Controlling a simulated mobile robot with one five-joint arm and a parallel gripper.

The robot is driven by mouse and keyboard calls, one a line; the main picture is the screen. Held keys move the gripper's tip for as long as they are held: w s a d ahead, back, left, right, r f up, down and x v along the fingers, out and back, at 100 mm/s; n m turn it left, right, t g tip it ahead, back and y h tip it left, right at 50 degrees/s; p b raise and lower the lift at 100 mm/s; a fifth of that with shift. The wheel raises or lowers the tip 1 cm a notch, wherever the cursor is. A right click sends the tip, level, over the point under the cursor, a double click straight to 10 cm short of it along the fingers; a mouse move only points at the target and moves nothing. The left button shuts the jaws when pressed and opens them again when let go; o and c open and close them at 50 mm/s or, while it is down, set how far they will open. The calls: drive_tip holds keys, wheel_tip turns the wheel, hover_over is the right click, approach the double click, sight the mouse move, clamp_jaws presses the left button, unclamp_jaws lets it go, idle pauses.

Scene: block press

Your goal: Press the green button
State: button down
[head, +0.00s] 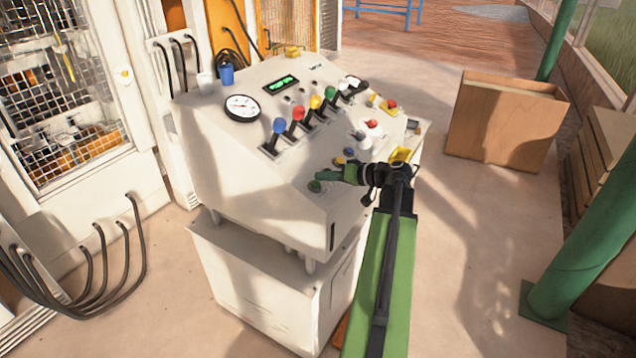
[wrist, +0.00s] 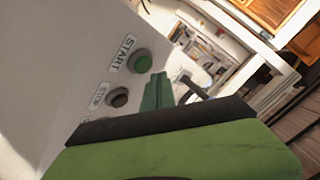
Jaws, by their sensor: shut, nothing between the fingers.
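The green button (wrist: 141,62), labelled START, sits on the white sloping console panel. In the head view it shows as a small dark green round button (head: 315,186) near the panel's lower front edge. My gripper (head: 322,173) is shut and empty, its green fingers reaching left over the panel close to the button. In the wrist view the gripper's closed fingertips (wrist: 159,78) are just below and right of the button and do not cover it. I cannot tell the gap or whether they touch. A dark button (wrist: 118,97) labelled STOP is beside it.
The white console (head: 230,150) carries levers with coloured knobs, including a green knob (head: 330,91), a gauge (head: 241,107) and other buttons. A blue cup (head: 226,74) stands on its back edge. A wooden box (head: 505,125) is on the floor to the right.

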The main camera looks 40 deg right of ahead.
idle(0.4)
drive_tip(key=shift+w+f+b, duration=0.1)
drive_tip(key=shift+f+b, duration=0.3)
drive_tip(key=shift+b, duration=0.05)
drive_tip(key=shift+w+a+f+b, duration=0.1)
drive_tip(key=shift+w+f+b, duration=0.1)
drive_tip(key=shift+f+b, duration=0.25)
idle(0.5)
drive_tip(key=shift+r, duration=0.1)
drive_tip(key=shift+s+r+p, duration=0.4)
drive_tip(key=shift+r+p, duration=0.4)
drive_tip(key=shift+p, duration=0.1)
drive_tip(key=r+p, duration=0.1)
drive_tip(key=s+r+p, duration=0.1)
drive_tip(key=r+p, duration=0.1)
drive_tip(key=s+r+p, duration=0.1)
drive_tip(key=r+p, duration=0.1)
drive_tip(key=shift+s+d+r, duration=0.2)
drive_tip(key=shift+d, duration=0.2)
